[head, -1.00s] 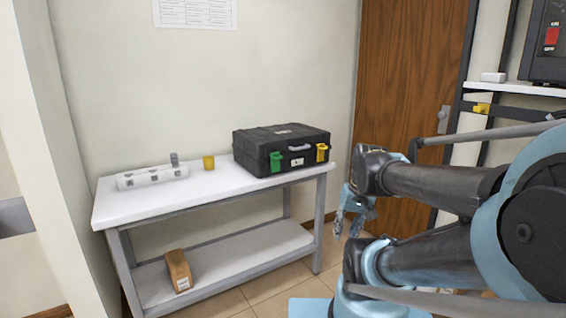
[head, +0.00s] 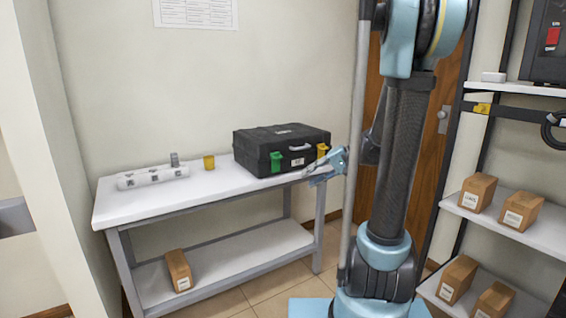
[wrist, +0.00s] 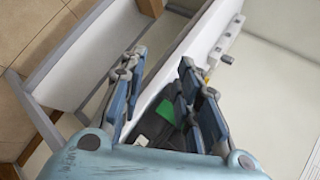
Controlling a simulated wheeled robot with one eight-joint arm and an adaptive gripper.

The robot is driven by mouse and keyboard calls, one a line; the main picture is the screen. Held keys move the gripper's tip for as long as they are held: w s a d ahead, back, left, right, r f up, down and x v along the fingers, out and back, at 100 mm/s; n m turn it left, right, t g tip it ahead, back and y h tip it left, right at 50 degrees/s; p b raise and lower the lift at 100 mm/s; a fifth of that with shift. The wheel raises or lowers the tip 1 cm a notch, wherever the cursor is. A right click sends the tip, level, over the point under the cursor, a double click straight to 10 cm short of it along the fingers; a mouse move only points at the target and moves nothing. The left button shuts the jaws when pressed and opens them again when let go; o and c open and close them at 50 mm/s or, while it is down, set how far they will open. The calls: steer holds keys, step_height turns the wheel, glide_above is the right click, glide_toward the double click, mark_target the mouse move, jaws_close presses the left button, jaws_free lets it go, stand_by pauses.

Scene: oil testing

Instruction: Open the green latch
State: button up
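A black case (head: 280,147) stands shut on the white table. The green latch (head: 276,162) is on the left of its front face, and a yellow latch (head: 322,152) is on the right. My gripper (head: 308,175) is just right of the case, near the table's right end, apart from the green latch. In the wrist view my gripper (wrist: 155,75) has its fingers spread with nothing between the tips. A green patch (wrist: 166,110), probably the green latch, shows between the fingers there, partly hidden by the right finger.
The white table (head: 150,205) also holds a yellow cup (head: 209,162) and a white rack (head: 150,177). A box (head: 178,270) lies on its lower shelf. A shelf unit with several boxes (head: 478,192) stands at the right. The tabletop left of the case is mostly clear.

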steer(key=w+d+t+y, duration=0.1)
steer(key=w+d+y, duration=0.25)
steer(key=w, duration=0.35)
steer(key=w+d+y, duration=0.2)
steer(key=w+y, duration=0.2)
steer(key=w, duration=0.3)
glide_toward(277, 164)
steer(key=s+a+r, duration=0.1)
steer(key=a+r, duration=0.2)
steer(key=a, duration=0.4)
steer(key=shift+s+a+r, duration=0.2)
steer(key=shift+s+r, duration=0.05)
steer(key=shift+r, duration=0.15)
steer(key=shift+h, duration=0.25)
